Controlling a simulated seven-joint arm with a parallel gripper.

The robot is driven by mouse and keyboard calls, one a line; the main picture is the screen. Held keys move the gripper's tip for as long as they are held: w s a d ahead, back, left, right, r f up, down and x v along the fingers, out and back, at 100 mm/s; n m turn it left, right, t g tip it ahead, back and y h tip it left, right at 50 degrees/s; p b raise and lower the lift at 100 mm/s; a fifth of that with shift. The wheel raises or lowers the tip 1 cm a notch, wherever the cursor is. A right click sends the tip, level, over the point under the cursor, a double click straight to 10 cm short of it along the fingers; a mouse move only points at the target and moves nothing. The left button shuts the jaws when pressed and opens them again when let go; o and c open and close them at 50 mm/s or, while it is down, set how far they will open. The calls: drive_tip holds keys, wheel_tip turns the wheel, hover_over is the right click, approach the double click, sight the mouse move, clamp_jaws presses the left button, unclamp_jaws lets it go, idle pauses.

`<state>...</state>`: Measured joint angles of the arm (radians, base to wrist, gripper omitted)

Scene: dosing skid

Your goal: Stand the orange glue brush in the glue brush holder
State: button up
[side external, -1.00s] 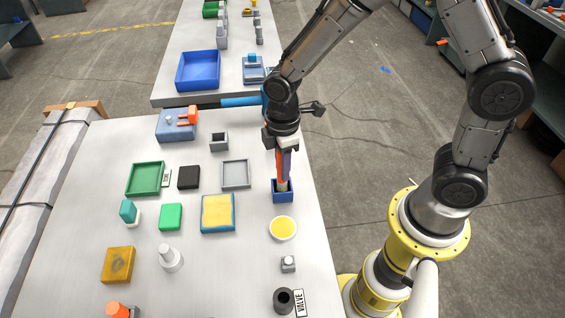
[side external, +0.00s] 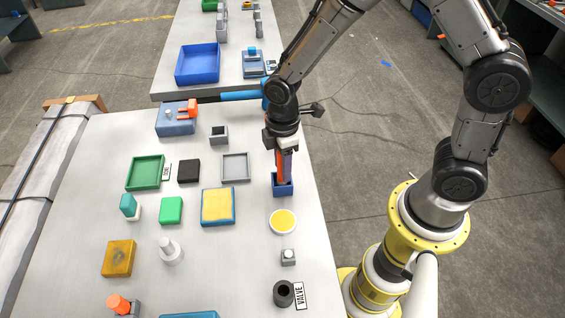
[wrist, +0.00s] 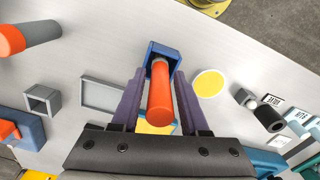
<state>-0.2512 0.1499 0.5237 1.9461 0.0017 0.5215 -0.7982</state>
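The orange glue brush (side external: 279,168) stands upright with its lower end inside the blue glue brush holder (side external: 283,190), near the table's right edge. In the wrist view its orange handle (wrist: 160,103) points up towards the camera, and the holder (wrist: 164,48) surrounds its lower end. My gripper (side external: 285,172) is straight above the holder. In the wrist view the purple fingers of my gripper (wrist: 160,76) are spread on either side of the handle, with a gap showing on both sides. The brush's bristles are hidden in the holder.
A yellow-filled round dish (side external: 283,221) is close in front of the holder. A grey tray (side external: 235,168) and a yellow-topped blue block (side external: 218,206) lie to its left. A grey square socket (side external: 219,136) stands behind the tray. A black cylinder (side external: 284,293) stands near the VALVE label.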

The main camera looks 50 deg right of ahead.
drive_tip(key=shift+o, duration=1)
drive_tip(key=shift+r, duration=0.1)
wheel_tip(320, 180, up, 14)
drive_tip(key=shift+f, duration=0.15)
drive_tip(key=shift+w+d+r, duration=0.1)
drive_tip(key=shift+d+r, duration=0.1)
drive_tip(key=shift+r, duration=0.05)
drive_tip(key=s+d+r+m+t, duration=0.2)
drive_tip(key=s+d+r+t, duration=0.15)
drive_tip(key=r, duration=0.35)
drive_tip(key=s+d+m+t, duration=0.2)
drive_tip(key=s+d+m, duration=0.2)
drive_tip(key=s+m, duration=0.6)
drive_tip(key=s, duration=0.2)
drive_tip(key=shift+s+d+r, duration=0.2)
drive_tip(key=shift+s+r, duration=0.1)
drive_tip(key=shift+s, duration=0.05)
